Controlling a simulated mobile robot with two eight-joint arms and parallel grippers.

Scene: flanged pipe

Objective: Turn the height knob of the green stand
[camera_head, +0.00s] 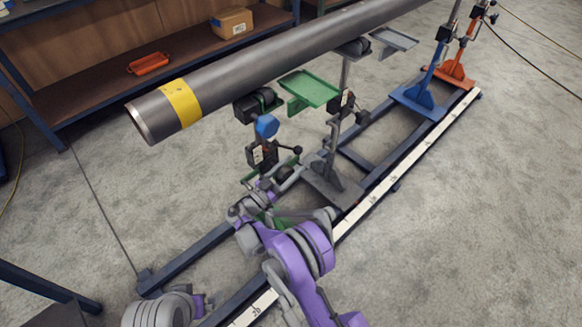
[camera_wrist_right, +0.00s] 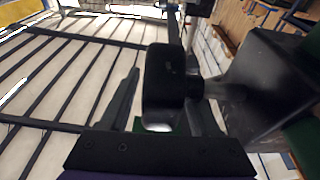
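The green stand (camera_head: 252,180) is under the near end of the pipe, with a dark column block (camera_head: 262,154); my right arm hides much of its base. A dark rounded knob (camera_head: 285,172) is at its side, right at my right gripper (camera_head: 284,178). In the right wrist view the knob (camera_wrist_right: 165,85) fills the space between the two fingers (camera_wrist_right: 165,100). A gap shows between the left finger and the knob, so the gripper looks open around it. The knob hides part of the fingertips. My left gripper is not in view.
The grey pipe (camera_head: 265,62) with a yellow band (camera_head: 181,102) runs overhead. A grey stand (camera_head: 335,180), a blue stand (camera_head: 420,97) and an orange stand (camera_head: 453,74) follow along the rail (camera_head: 372,200). A shelf (camera_head: 95,92) stands at left.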

